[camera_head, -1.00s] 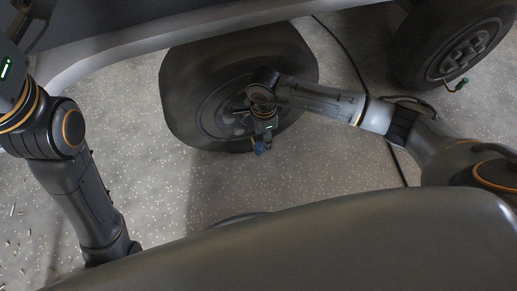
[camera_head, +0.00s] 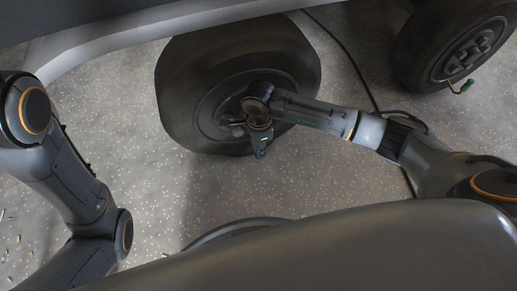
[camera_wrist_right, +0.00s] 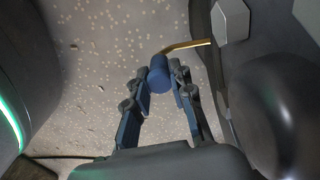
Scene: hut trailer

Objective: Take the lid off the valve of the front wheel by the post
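The valve lid (camera_wrist_right: 159,74) is a blue cylinder on the end of a bent brass valve stem (camera_wrist_right: 188,46) in the right wrist view. My right gripper (camera_wrist_right: 161,79) has its two fingertips close on either side of the lid and appears shut on it, with the lid still in line with the stem. In the head view the right gripper (camera_head: 261,152) is at the lower part of a dark wheel (camera_head: 185,75); the wrist hides the lid there. My left gripper is out of view; only its arm shows at the left. No post can be made out.
A second wheel (camera_head: 410,55) with a green-capped valve (camera_head: 466,86) stands at the upper right. The trailer body (camera_head: 150,25) overhangs the wheels. A dark cable (camera_head: 350,62) runs over the speckled floor (camera_head: 160,195). Floor in front of the wheel is clear.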

